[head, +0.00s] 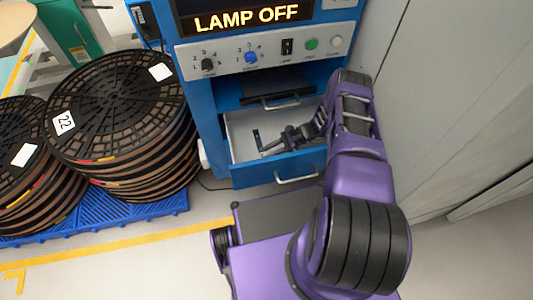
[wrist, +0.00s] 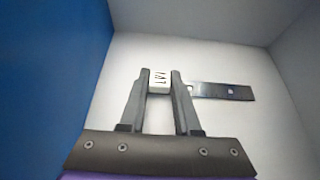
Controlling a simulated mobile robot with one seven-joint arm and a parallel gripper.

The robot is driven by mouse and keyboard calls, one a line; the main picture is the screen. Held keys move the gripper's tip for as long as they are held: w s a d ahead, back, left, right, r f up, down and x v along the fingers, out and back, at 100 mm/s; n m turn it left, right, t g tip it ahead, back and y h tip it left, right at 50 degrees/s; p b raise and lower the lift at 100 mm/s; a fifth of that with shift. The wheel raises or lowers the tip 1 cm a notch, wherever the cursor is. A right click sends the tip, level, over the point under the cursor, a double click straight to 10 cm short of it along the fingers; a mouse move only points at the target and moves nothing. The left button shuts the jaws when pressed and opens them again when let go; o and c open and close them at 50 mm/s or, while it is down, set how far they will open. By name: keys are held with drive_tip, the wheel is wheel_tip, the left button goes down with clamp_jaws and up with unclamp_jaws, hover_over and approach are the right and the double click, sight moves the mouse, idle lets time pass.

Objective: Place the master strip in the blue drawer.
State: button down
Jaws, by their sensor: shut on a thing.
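The blue drawer (head: 300,165) is pulled open at the foot of the blue machine, with a pale inside. My gripper (head: 265,146) reaches down into it from the right. In the wrist view my gripper (wrist: 159,80) is shut on a small white block with dark marks, the labelled end of the master strip. The strip's dark flat length (wrist: 225,91) extends to the right past the right finger. It also shows as a small dark piece (head: 257,138) in the head view. It is low over the drawer floor; I cannot tell whether it touches.
The blue machine (head: 203,100) stands behind the drawer, its display reading LAMP OFF. Stacked black reels (head: 125,100) stand on a blue pallet (head: 140,208) at left. A grey cabinet wall (head: 440,90) is close at right. A dark shelf (head: 270,85) sits above the drawer.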

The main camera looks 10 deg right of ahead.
drive_tip(key=shift+f, duration=0.15)
drive_tip(key=c, duration=0.6)
unclamp_jaws()
drive_tip(key=shift+d+r, duration=0.2)
drive_tip(key=shift+r, duration=0.1)
drive_tip(key=v, duration=1.1)
drive_tip(key=shift+d+r, duration=0.1)
drive_tip(key=shift+d, duration=0.2)
